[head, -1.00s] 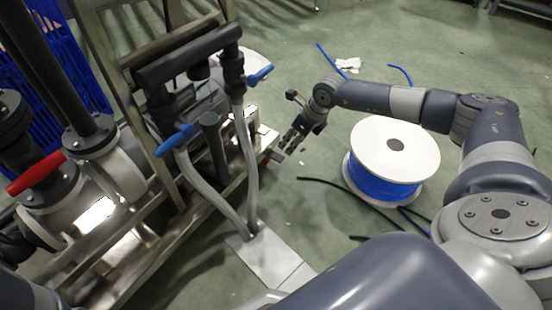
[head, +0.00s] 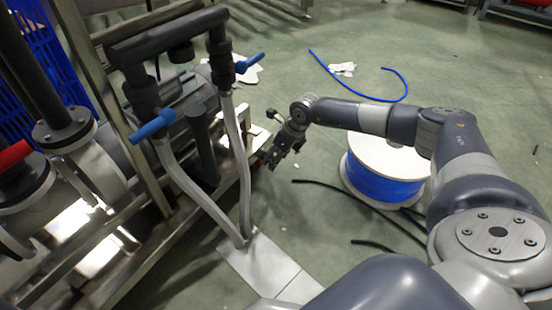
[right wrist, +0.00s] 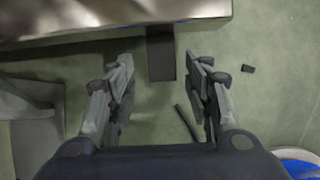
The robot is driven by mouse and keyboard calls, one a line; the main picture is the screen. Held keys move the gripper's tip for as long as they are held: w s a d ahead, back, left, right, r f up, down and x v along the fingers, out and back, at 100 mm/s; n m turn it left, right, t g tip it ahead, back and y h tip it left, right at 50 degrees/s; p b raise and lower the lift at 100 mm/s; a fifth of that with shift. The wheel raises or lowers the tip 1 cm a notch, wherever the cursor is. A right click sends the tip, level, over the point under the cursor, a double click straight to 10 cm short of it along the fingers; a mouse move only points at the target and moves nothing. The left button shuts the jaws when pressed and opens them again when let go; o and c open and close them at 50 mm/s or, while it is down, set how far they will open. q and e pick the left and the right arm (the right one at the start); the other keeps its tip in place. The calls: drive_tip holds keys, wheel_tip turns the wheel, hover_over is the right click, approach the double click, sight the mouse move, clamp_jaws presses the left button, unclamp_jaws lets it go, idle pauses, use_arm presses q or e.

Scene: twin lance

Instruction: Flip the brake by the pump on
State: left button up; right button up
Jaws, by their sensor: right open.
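The tab sticks out from under the metal frame edge (right wrist: 120,20), between and just beyond the fingertips. It may be the brake, but I cannot tell for sure. Whether a finger touches it is unclear. The pump (head: 185,95) stands behind grey pipes with blue lever handles (head: 153,126). My left gripper is not in view.
A white reel with blue hose (head: 385,180) stands right of the gripper, beneath my right arm. Black hoses (head: 335,188) and a blue hose (head: 350,90) lie on the green floor. A red valve handle (head: 14,155) is at the far left.

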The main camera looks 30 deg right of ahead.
drive_tip(key=c, duration=1.1)
